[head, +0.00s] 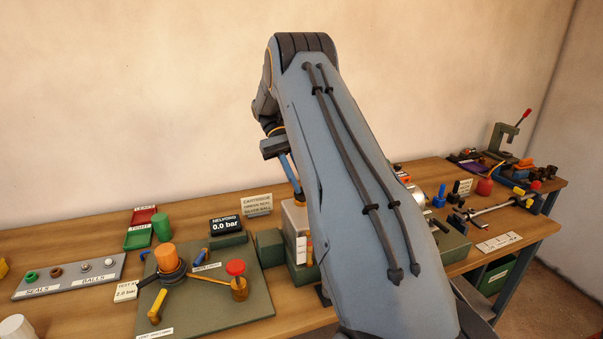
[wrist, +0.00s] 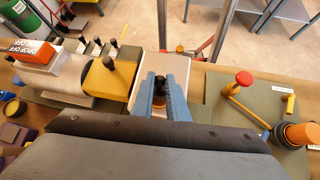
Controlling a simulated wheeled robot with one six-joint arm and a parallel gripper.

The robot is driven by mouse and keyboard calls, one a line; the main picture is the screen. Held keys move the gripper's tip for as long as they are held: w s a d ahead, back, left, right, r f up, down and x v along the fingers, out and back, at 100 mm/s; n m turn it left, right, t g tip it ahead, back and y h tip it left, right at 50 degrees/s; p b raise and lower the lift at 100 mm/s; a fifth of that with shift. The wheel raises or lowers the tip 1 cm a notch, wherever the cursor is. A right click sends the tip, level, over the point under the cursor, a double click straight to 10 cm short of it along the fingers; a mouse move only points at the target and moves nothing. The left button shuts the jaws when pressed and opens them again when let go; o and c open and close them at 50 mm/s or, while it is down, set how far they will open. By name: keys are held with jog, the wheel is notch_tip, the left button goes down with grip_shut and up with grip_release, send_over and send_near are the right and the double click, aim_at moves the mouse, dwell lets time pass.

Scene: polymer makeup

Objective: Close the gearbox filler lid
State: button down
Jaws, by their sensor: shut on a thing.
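A pale grey box-shaped housing (head: 293,216), which looks like the gearbox, stands at the back of the bench beside my arm. It also shows in the wrist view (wrist: 178,62). My gripper (wrist: 161,82) points down over its top, with blue fingers shut on a small dark knob-like piece (wrist: 160,83). An orange part (wrist: 158,113) shows between the fingers at the housing top. In the head view my gripper (head: 296,190) is just above that orange spot. The fingers hide most of the lid area, so I cannot tell the lid's angle.
A green plate (head: 215,309) with an orange-capped valve (head: 166,257) and red knob (head: 235,267) lies to the left. A gauge box (head: 226,225) and a sign (head: 256,204) stand close by. A yellow block (wrist: 106,82) is beside the housing in the wrist view.

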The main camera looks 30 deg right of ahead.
jog(key=shift+w+d+g+p, duration=0.2)
jog(key=shift+g+p, duration=0.3)
jog(key=shift+p, duration=0.95)
jog(key=c, duration=1.7)
grip_release()
jog(key=shift+f, duration=0.15)
jog(key=shift+c, duration=0.2)
jog(key=shift+a, duration=0.1)
jog(key=b, duration=0.2)
jog(key=shift+s+t+b, duration=0.1)
jog(key=shift+t+b, duration=0.2)
jog(key=shift+b, duration=0.05)
jog(key=shift+b, duration=0.45)
